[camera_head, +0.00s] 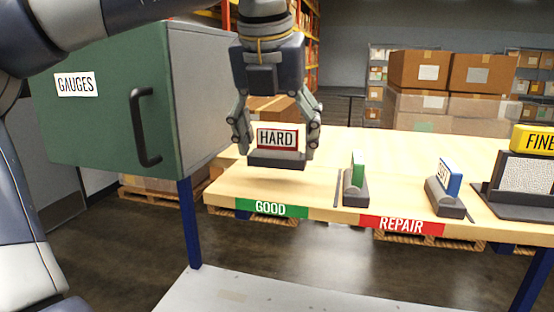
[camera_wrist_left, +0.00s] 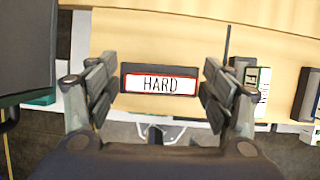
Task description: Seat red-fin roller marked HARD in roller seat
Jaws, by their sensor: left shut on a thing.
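The red-fin roller marked HARD (camera_head: 277,137) has a white label with a red edge on a dark base. My left gripper (camera_head: 276,149) is shut on it, with one finger on each side, near the GOOD end of the table. The roller looks upright, and its label reads level in the left wrist view (camera_wrist_left: 160,85). Whether its base touches the table is hard to tell. I cannot make out a roller seat in either view. My right gripper is not in view.
A green GAUGES cabinet (camera_head: 105,110) stands close on the left. On the table (camera_head: 325,200) are a green-fin roller (camera_head: 357,170), a blue-fin roller (camera_head: 449,178) and a yellow FINE block (camera_head: 535,139) by a textured panel at right. GOOD and REPAIR strips mark the front edge.

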